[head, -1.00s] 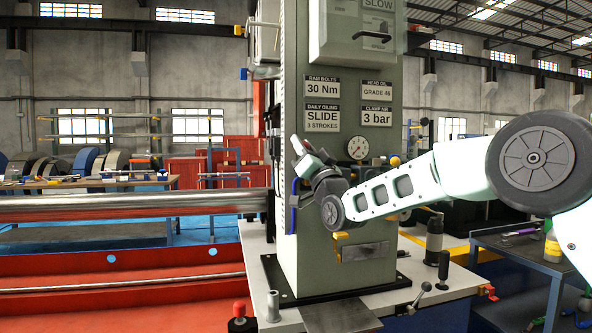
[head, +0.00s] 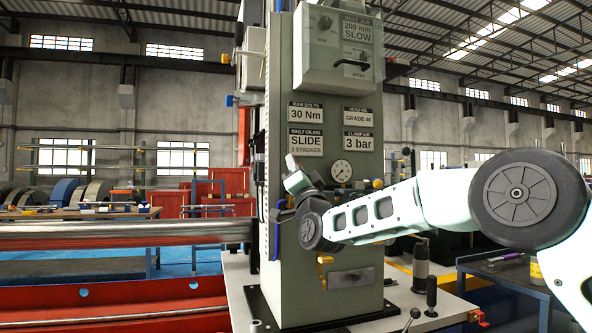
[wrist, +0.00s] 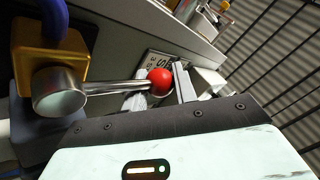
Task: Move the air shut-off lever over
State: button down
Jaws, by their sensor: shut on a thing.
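The shut-off lever is a silver arm (wrist: 112,87) with a red ball knob (wrist: 160,81) at its end, seen in the wrist view. It runs from a round silver hub on a brass valve body (wrist: 50,45), with a blue hose at its top. My gripper (wrist: 160,88) has its two grey fingers either side of the knob and is shut on it. In the head view my gripper (head: 291,163) is at the left part of the grey-green column's front. My wrist hides the lever and valve there.
The grey-green machine column (head: 300,245) carries a pressure gauge (head: 341,172) just right of my gripper, with label plates and a control box (head: 337,50) above. A blue hose (head: 276,232) hangs at the column's left edge. A long steel bar (head: 125,232) lies left.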

jog(key=c, duration=1.1)
grip_release()
jog(key=shift+a+f, duration=0.1)
jog(key=shift+f, duration=0.2)
jog(key=shift+c, duration=0.2)
jog(key=shift+r, duration=0.15)
jog(key=b+v, duration=0.3)
jog(key=v, duration=1.4)
jog(key=shift+s, duration=0.2)
